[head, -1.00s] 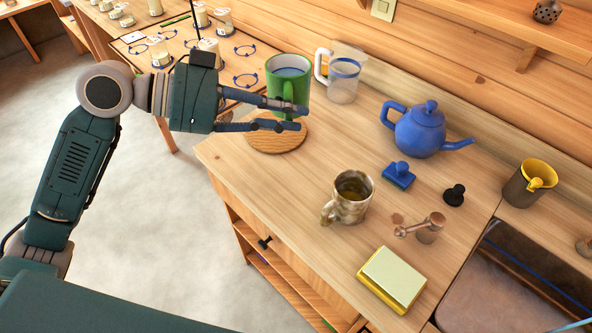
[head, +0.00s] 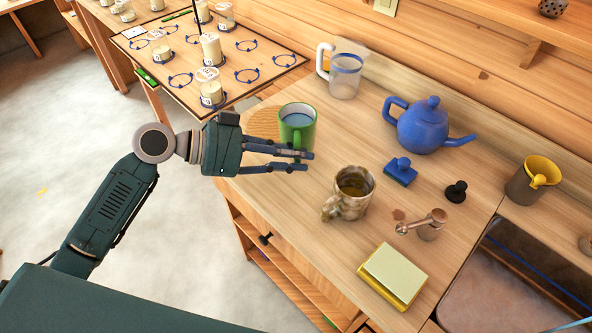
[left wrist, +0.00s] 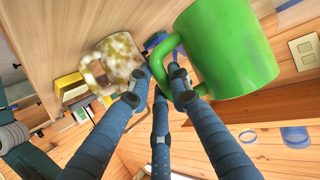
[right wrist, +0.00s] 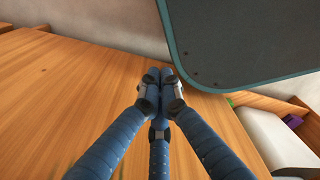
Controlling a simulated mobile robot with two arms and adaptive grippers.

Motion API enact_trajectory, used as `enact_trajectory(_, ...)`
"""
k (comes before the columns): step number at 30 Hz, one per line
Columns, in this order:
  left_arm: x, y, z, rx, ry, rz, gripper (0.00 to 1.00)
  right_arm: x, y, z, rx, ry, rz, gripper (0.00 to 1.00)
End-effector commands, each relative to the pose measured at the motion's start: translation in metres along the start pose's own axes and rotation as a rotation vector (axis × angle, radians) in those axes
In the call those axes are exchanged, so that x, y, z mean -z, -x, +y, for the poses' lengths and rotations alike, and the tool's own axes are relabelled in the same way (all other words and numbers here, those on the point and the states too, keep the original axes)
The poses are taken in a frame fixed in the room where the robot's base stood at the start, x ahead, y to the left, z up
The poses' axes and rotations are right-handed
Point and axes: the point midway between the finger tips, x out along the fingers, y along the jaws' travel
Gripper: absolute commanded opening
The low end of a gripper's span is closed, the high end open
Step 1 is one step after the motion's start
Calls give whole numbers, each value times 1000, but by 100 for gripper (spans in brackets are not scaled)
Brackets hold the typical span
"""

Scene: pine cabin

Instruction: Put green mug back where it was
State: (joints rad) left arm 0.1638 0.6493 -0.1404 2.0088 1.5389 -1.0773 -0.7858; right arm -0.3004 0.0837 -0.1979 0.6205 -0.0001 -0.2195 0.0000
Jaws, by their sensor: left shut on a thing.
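The green mug (head: 297,115) is upright in the head view, with a pale blue inside, just right of the round wooden board (head: 262,121). My left gripper (head: 308,161) is shut on the mug's handle, its fingers on the near side of the mug. In the left wrist view the green mug (left wrist: 232,45) is large, with its handle between the fingertips. I cannot tell whether the mug's base touches the counter. My right gripper (right wrist: 161,75) shows only in the right wrist view, with its fingers together and nothing seen between them.
A mottled mug (head: 352,195) stands close to the right of my left fingers. Candle jars stand on the table at the back left.

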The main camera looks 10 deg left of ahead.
Motion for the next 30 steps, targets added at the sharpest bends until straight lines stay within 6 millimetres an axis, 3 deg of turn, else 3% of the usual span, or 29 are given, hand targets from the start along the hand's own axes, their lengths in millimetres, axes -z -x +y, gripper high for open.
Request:
enact_trajectory(7, -14, -6, -1, 1, -2, 5, 0, 2, 2, -4, 4, 0, 2, 0)
enact_trajectory(15, -45, -19, -1, 2, -2, 6, 0, 3, 6, -8, 9, 0, 2, 0)
enact_trajectory(29, -53, -21, -1, 2, -5, 5, 0, 2, 0, -6, 7, 1, 1, 0)
enact_trajectory(30, -53, -21, 0, 0, -1, 1, 26, 2, 2, -6, 6, 1, 1, 0)
